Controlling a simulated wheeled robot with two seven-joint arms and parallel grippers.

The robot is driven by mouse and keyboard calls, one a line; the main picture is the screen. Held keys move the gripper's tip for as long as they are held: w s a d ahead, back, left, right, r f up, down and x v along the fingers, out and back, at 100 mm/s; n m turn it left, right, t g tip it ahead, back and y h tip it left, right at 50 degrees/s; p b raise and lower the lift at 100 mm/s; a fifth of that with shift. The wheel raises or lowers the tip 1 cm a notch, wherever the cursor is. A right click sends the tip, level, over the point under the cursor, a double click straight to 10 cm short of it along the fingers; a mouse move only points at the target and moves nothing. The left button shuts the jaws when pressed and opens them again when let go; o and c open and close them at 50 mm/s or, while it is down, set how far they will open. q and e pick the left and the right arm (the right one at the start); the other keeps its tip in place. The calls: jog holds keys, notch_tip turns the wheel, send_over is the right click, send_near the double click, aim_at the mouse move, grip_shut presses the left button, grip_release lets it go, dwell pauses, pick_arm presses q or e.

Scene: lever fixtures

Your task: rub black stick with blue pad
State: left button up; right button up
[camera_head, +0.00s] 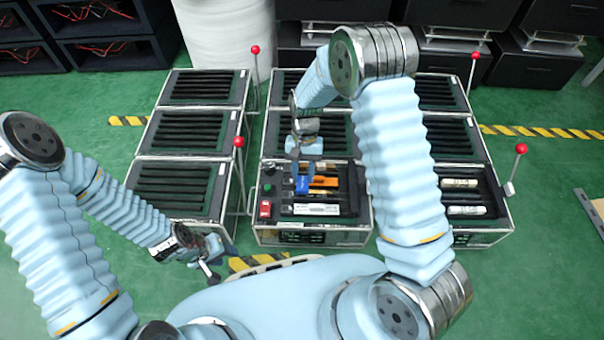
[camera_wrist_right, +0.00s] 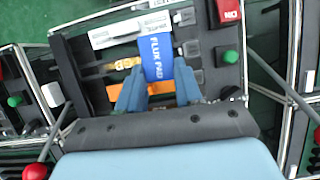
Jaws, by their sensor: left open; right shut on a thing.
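The blue pad (camera_head: 303,184) is gripped by my right gripper (camera_head: 301,172), over the front middle fixture box. In the right wrist view the pad (camera_wrist_right: 168,62) is a blue strip lettered "FLUX PAD", between my two fingers. Its far end lies over an amber strip (camera_wrist_right: 112,68) and the white bar; whether it touches them I cannot tell. I cannot clearly pick out the black stick against the box's dark interior. My left gripper (camera_head: 208,273) is open and empty at the lower left, away from that box.
The box also holds an orange piece (camera_head: 324,182), a white bar (camera_head: 316,209), a red switch (camera_head: 265,209) and a green button (camera_head: 267,188). Red-knobbed levers (camera_head: 239,142) rise beside the boxes. Slotted boxes (camera_head: 168,188) stand left. Green floor is free around them.

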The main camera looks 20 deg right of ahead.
pick_arm(q)
jog(key=shift+p+v, duration=1.85)
jog(key=shift+v, duration=0.3)
pick_arm(e)
jog(key=shift+r, duration=2.75)
pick_arm(q)
jog(key=shift+w, duration=0.2)
